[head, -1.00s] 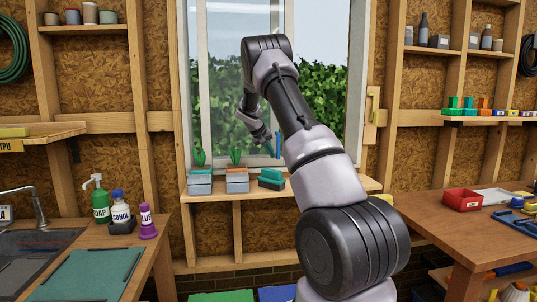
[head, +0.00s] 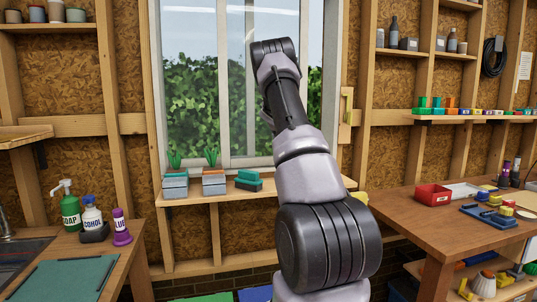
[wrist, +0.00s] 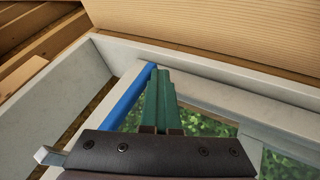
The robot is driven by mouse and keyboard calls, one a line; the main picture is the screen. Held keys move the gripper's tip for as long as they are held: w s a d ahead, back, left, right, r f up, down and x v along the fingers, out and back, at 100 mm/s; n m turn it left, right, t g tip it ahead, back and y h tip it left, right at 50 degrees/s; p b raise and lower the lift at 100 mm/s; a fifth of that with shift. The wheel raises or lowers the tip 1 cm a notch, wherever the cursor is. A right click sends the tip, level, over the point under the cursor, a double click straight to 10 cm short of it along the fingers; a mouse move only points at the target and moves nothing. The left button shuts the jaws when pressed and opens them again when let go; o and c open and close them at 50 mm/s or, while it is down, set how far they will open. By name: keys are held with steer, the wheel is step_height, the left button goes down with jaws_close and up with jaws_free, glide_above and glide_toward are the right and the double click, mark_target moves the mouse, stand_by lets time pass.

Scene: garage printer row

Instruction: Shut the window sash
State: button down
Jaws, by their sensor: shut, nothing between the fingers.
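The window sash (head: 224,100) is a white-framed pane in the window; its left upright shows left of the middle of the opening, and my arm hides its right side. In the wrist view, a blue bar handle (wrist: 128,103) runs along a white upright of the sash. My gripper (wrist: 157,72) has green fingers, closed together and empty, beside the blue bar on its right. They look very close; I cannot tell if they touch. A narrow strip of darker view shows between that upright and the white outer frame (wrist: 75,85). In the head view my arm hides the gripper and handle.
A sill shelf (head: 230,192) below the window holds small planters (head: 214,181) and a green-topped box (head: 248,181). A workbench (head: 415,205) with a red bin (head: 433,194) stands right. A bench with bottles (head: 92,215) stands left.

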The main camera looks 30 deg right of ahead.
steer(key=s+d, duration=0.3)
steer(key=d, duration=1)
steer(key=shift+s, duration=0.35)
steer(key=s+a+r, duration=0.1)
steer(key=a+r, duration=0.7)
steer(key=a, duration=0.1)
steer(key=shift+a, duration=0.25)
